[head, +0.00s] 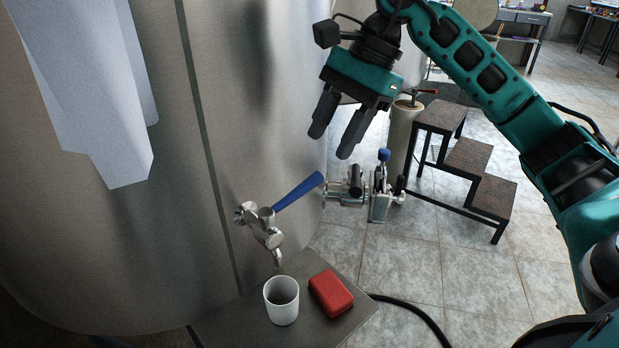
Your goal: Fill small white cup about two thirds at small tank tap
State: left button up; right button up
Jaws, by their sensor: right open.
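The small white cup (281,302) stands upright on a grey shelf (231,325) at the foot of the steel tank (262,110). The small tap (267,232) sticks out of the tank wall, its spout a little above and behind the cup. Its blue lever (298,191) points up and to the right. I see no stream at the spout, and the cup's inside looks empty from here. My right gripper (333,140) is open and empty, above and to the right of the tap, its fingers pointing down. My left gripper is not in view.
A red box-shaped thing (331,293) lies beside the cup. A larger metal valve (374,190) with a blue knob sits right of the tap. A dark step stool (465,158) and a hose (417,312) are on the tiled floor. White cloth (92,110) hangs at upper left.

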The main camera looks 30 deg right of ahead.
aim_at(311, 179)
jog(key=b+x, duration=0.1)
jog(key=x, duration=0.7)
jog(key=shift+w+a+f, duration=0.1)
jog(key=shift+a+f, duration=0.05)
grip_shut()
dwell(0.3)
